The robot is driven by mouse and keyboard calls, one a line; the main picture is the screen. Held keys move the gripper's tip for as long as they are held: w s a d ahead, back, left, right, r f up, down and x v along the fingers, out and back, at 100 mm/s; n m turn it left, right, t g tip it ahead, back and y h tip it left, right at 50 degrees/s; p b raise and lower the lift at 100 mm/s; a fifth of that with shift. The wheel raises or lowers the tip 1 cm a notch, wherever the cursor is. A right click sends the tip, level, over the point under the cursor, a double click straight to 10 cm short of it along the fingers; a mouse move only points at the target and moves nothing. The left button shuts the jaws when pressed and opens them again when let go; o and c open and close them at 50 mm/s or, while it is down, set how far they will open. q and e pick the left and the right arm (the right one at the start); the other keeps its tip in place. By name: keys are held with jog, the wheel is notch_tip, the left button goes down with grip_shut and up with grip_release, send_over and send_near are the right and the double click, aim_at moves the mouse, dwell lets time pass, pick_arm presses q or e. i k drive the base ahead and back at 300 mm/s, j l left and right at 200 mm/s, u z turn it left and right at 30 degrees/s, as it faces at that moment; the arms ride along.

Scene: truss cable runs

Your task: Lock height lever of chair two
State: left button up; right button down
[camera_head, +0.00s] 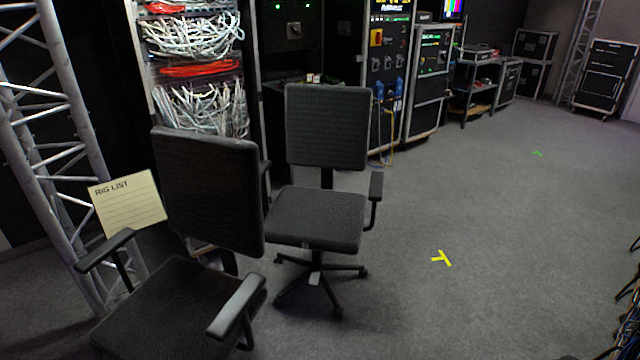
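Two black office chairs stand close together on the grey floor. The nearer chair (165,305) is at the lower left, facing me, with its backrest and both armrests in view; its base is cut off or hidden. The farther chair (318,218) stands just behind it to the right, with its seat, backrest, right armrest and star base visible. Which one is chair two I cannot tell. A small light grey piece (315,279) shows low at the farther chair's base; I cannot tell whether it is a lever. Neither of my grippers is in view.
A truss tower (50,130) stands at the left, with a paper marked RIG LIST (129,204) beside it. Cable racks (195,70) and equipment cases (430,80) line the back. A yellow floor mark (441,258) lies on open carpet at right. Cables (630,310) edge the far right.

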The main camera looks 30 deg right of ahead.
aim_at(315, 277)
jog(key=i+l+z, duration=0.45)
jog(key=i+l, duration=1.2)
jog(key=l, duration=0.1)
